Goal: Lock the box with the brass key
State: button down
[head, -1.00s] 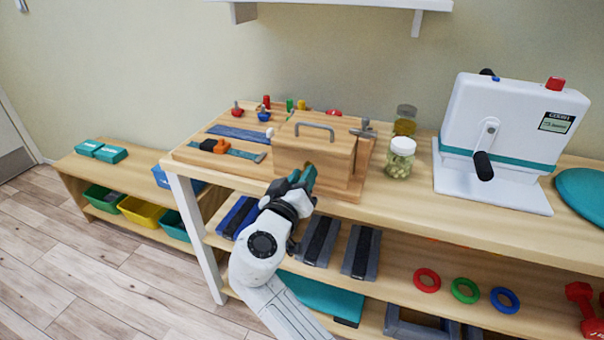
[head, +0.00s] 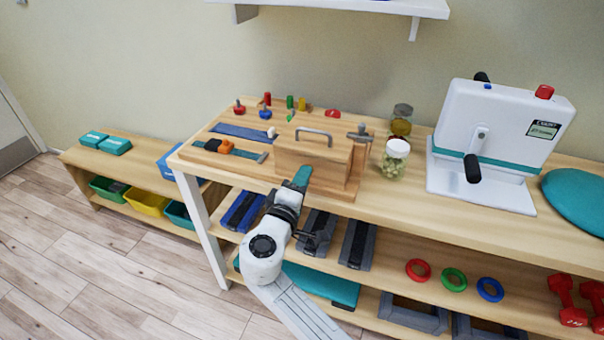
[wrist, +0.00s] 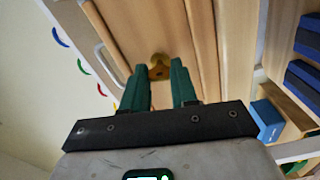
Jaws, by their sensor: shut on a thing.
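The wooden box (head: 312,157) with a grey handle on top stands on a wooden board at the left of the bench. My gripper (head: 301,176) is at the box's front face, with its teal fingers pointing at it. In the wrist view the fingers (wrist: 161,82) stand a little apart, with the round brass key (wrist: 159,66) at their tips against the box's wooden face (wrist: 200,35). The key's shaft and any keyhole are hidden, so I cannot tell how deep it sits. In the head view the key is hidden by my fingers.
A grey metal fitting (head: 360,133) is at the box's right. A lidded jar (head: 394,160) and a white machine (head: 490,150) stand further right. Shelves lie below the bench.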

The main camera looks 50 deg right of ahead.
jog(key=shift+n+p, duration=0.5)
jog(key=shift+n, duration=0.3)
jog(key=shift+w, duration=0.1)
jog(key=c, duration=0.9)
grip_release()
jog(key=v, duration=1.1)
